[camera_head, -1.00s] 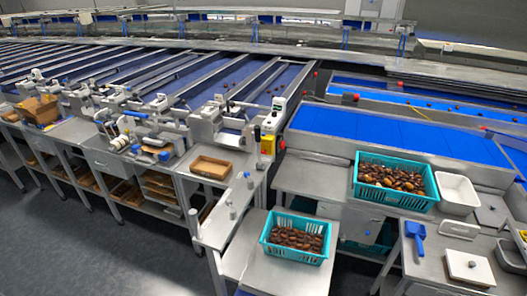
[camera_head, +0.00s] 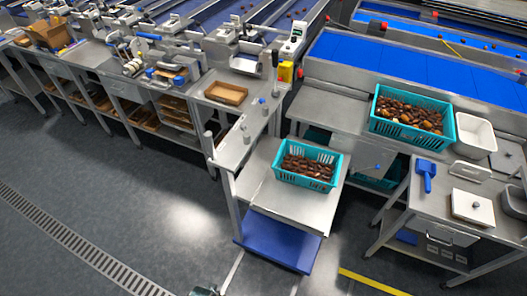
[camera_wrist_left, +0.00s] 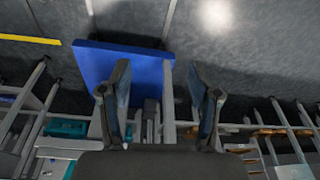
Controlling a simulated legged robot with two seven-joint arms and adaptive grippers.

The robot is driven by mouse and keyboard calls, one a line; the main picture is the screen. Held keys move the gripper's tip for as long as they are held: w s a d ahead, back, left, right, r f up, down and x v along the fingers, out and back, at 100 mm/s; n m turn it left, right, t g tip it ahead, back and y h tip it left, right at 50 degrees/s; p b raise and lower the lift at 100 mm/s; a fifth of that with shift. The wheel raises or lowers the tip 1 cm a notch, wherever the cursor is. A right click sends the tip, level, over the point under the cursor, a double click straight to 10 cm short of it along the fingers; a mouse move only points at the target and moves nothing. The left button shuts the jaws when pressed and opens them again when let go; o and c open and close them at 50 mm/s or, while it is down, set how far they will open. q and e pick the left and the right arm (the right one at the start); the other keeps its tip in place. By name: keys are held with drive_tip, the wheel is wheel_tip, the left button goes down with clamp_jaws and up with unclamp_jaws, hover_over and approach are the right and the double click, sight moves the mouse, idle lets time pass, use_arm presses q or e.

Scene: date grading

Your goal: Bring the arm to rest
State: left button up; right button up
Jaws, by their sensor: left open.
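My left gripper (camera_wrist_left: 161,88) shows in the left wrist view with its two dark fingers spread apart and nothing between them. Behind the fingers is the blue lower shelf (camera_wrist_left: 110,62) of a metal stand, and grey floor. In the head view only a small dark piece, probably of my left arm or gripper, shows at the bottom edge. My right gripper is in neither view.
A teal basket of dates (camera_head: 308,181) stands on the metal stand (camera_head: 262,195) above the blue shelf (camera_head: 275,243). A larger teal basket (camera_head: 409,133) and white tub (camera_head: 475,130) are at the right. Open floor (camera_head: 130,190) lies at front left.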

use_arm(q)
drive_tip(key=s+a+f, duration=0.1)
drive_tip(key=s+f, duration=0.7)
drive_tip(key=f, duration=0.3)
drive_tip(key=s+a+f+g, duration=0.1)
drive_tip(key=s+f, duration=0.6)
drive_tip(key=f, duration=0.4)
drive_tip(key=shift+s+a+f, duration=0.2)
drive_tip(key=shift+s+f, duration=0.2)
